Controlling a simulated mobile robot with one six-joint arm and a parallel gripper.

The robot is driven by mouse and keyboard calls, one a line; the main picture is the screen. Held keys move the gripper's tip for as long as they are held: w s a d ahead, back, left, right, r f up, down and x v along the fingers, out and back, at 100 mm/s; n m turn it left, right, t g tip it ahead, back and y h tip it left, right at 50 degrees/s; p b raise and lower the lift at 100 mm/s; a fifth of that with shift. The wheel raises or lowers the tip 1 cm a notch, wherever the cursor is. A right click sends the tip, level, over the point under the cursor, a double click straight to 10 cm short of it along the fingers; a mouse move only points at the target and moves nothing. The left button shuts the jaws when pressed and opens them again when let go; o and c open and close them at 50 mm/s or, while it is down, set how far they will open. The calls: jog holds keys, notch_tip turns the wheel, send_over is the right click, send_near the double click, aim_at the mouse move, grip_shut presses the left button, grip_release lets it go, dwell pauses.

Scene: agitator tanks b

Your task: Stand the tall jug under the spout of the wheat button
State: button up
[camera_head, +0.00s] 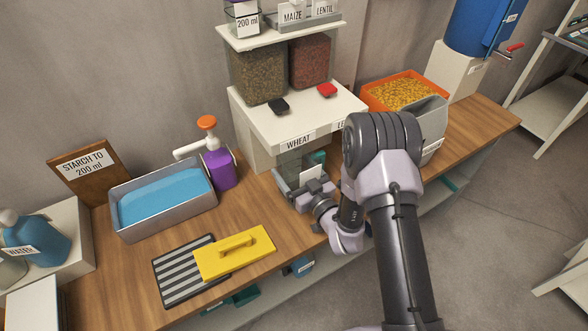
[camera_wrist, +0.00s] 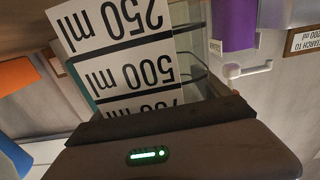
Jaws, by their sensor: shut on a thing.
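The tall jug (camera_wrist: 195,75) is clear, with a white scale card marked 250 ml, 500 ml and a partly hidden third mark, upside down in the wrist view. My gripper (camera_head: 304,184) is shut on the jug. In the head view the jug (camera_head: 289,163) shows only partly behind the gripper, beneath the dispenser's front. The white dispenser (camera_head: 262,128) carries a WHEAT label (camera_head: 298,142) at its front edge, with a black button (camera_head: 279,106) above it. The spout is hidden, so I cannot tell whether the jug is exactly under it or touching the counter.
A red button (camera_head: 327,90) sits right of the black one. A purple pump bottle (camera_head: 220,168) and a tray of blue liquid (camera_head: 162,200) stand left. A yellow lid-like piece (camera_head: 235,252) lies on a striped mat (camera_head: 180,282). An orange grain bin (camera_head: 367,94) stands right.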

jog(key=shift+f, duration=0.15)
jog(key=o, duration=1.5)
jog(key=v, duration=0.6)
jog(key=p+v, duration=0.1)
jog(key=v, duration=0.5)
jog(key=shift+r, duration=0.2)
